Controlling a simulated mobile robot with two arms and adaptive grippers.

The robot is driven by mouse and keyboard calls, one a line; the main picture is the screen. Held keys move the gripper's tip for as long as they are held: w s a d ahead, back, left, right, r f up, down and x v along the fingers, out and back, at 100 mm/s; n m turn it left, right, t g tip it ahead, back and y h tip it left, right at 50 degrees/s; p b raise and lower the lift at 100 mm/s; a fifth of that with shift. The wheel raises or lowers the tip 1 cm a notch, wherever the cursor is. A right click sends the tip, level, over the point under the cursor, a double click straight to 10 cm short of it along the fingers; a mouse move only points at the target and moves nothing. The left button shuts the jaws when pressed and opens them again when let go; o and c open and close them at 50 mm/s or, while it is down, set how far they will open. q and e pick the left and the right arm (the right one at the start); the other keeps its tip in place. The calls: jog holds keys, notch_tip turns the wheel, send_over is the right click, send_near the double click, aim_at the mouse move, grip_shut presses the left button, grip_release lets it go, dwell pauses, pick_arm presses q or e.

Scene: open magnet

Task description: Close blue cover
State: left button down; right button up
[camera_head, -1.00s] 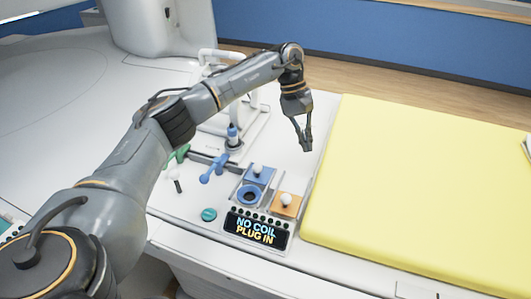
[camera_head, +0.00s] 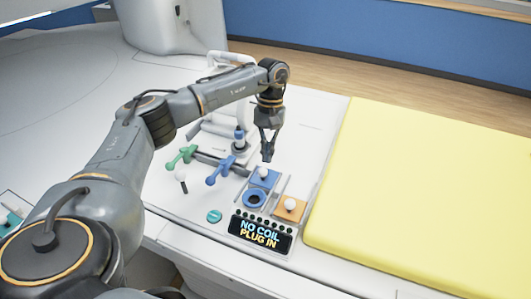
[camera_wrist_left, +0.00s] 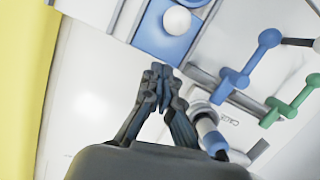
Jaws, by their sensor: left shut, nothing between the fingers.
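The blue cover (camera_head: 268,183) is a blue plate with a white round knob (camera_head: 263,173), lying behind the dark blue ring socket (camera_head: 254,199) on the white panel. The socket is uncovered. My left gripper (camera_head: 267,158) points down just behind the knob and is shut and empty. In the left wrist view the shut fingertips (camera_wrist_left: 160,72) lie close to the edge of the blue cover (camera_wrist_left: 150,38), whose knob (camera_wrist_left: 177,20) shows at the top. Whether the fingers touch the cover, I cannot tell. My right gripper is not in view.
An orange cover (camera_head: 283,214) with a white knob sits to the right, beside a display (camera_head: 261,233) reading "NO COIL PLUG IN". Blue (camera_head: 220,171) and green (camera_head: 181,157) handles stand left. A yellow pad (camera_head: 420,190) fills the right. A teal button (camera_head: 214,216) lies front left.

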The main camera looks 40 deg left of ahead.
aim_at(265, 172)
pick_arm(q)
jog(key=shift+s+d+r+p, duration=0.2)
jog(key=shift+s+d+p, duration=0.1)
jog(key=shift+s, duration=0.4)
jog(key=shift+s+d+r+p, duration=0.2)
jog(key=shift+s+d, duration=0.1)
jog(key=shift+s, duration=0.35)
jog(key=shift+f, duration=0.1)
jog(key=s, duration=0.2)
jog(key=s+d, duration=0.1)
jog(key=s, duration=0.2)
jog(key=s+b, duration=0.1)
jog(key=s, duration=0.1)
jog(key=shift+s+d, duration=0.15)
jog(key=shift+d, duration=0.25)
jog(key=shift+f, duration=0.1)
